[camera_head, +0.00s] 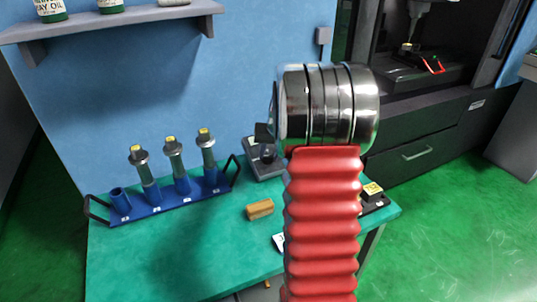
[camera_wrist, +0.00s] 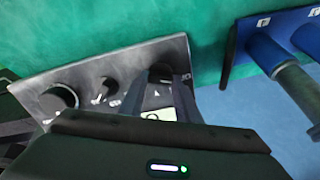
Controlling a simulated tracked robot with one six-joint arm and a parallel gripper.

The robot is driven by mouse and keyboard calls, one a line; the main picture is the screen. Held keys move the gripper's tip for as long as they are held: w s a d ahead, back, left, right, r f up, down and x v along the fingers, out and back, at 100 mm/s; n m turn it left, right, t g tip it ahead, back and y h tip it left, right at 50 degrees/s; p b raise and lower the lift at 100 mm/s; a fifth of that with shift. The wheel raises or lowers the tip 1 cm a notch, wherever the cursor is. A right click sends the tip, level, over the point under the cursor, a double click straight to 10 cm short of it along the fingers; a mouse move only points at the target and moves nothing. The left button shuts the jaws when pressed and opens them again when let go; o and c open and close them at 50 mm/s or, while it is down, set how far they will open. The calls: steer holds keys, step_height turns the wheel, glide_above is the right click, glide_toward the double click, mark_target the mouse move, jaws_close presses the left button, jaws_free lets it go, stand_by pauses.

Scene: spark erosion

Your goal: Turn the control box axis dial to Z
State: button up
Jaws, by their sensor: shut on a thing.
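The grey control box (camera_wrist: 88,72) fills the left and middle of the wrist view. It has a large black knob (camera_wrist: 60,100) at its left end, a smaller knob (camera_wrist: 105,88) beside it, and a black dial (camera_wrist: 161,71) at its right end. My gripper (camera_wrist: 164,82) is shut on this right dial. Fingers and gripper body hide much of the dial, and I cannot read its pointer or the letters around it. In the head view the control box (camera_head: 262,169) stands at the table's back, partly hidden by my arm; the fingertips are not clear there.
A blue rack (camera_head: 160,205) with several tool holders stands left of the box; it also shows at the wrist view's right (camera_wrist: 232,58). A tan block (camera_head: 260,209) lies in front of the box. The green table (camera_head: 150,265) is clear at front left.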

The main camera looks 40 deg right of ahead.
steer(key=shift+a, duration=0.15)
steer(key=c, duration=0.4)
